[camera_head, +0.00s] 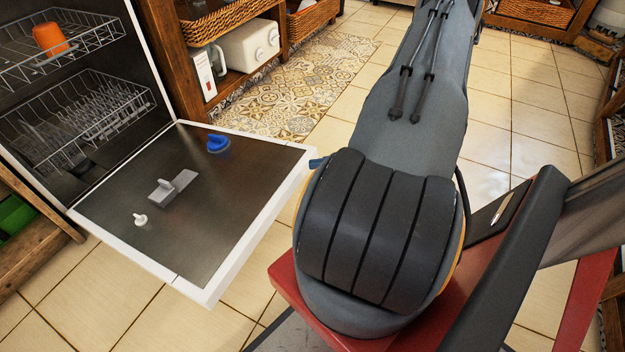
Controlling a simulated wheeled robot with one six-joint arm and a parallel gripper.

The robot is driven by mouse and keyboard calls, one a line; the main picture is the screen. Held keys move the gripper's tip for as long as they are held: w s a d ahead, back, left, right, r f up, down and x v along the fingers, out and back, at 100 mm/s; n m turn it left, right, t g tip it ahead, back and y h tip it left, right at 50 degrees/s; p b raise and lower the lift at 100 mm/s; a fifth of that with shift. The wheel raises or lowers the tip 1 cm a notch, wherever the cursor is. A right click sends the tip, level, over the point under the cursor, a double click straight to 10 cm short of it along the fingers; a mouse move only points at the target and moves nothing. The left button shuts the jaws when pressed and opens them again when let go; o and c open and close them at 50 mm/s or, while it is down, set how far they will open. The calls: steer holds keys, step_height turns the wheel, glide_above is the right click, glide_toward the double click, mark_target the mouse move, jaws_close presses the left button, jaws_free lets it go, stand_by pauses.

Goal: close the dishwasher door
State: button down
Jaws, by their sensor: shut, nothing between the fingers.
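The dishwasher door (240,250) is folded down open at the left and lies about flat, low over the floor tiles. Its dark inner face carries a blue cap (217,143), a grey dispenser (172,188) and a small white knob (140,219). The dishwasher's cavity stands open behind it, with an upper rack (85,38) holding an orange cup (50,38) and a lower rack (110,105). Both racks sit inside. My arm fills the middle of the picture, just right of the door's outer edge, and runs out at the top. My gripper is not in view.
Wooden shelving (185,80) with a wicker basket (215,22) and a white appliance (250,42) stands beside the dishwasher. A patterned mat (300,85) lies in front of it. More shelving lines the right edge. Tiled floor is clear between the door and my base.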

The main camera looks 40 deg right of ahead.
steer(key=s+d+f+m+t+h+b, duration=0.25)
steer(key=d+f+b, duration=0.2)
steer(key=f, duration=0.35)
steer(key=s+d+f+m+t+h+b, duration=0.1)
steer(key=d+f+m+t+h+b, duration=0.3)
steer(key=f, duration=0.4)
steer(key=w+a+r+b, duration=0.1)
steer(key=w+r+b, duration=0.1)
steer(key=w, duration=0.3)
steer(key=w+a+r+y+b, duration=0.1)
steer(key=w+a+r+b, duration=0.1)
steer(key=w+b, duration=0.2)
steer(key=shift+w+r, duration=0.4)
steer(key=shift+w, duration=0.1)
steer(key=shift+r, duration=0.1)
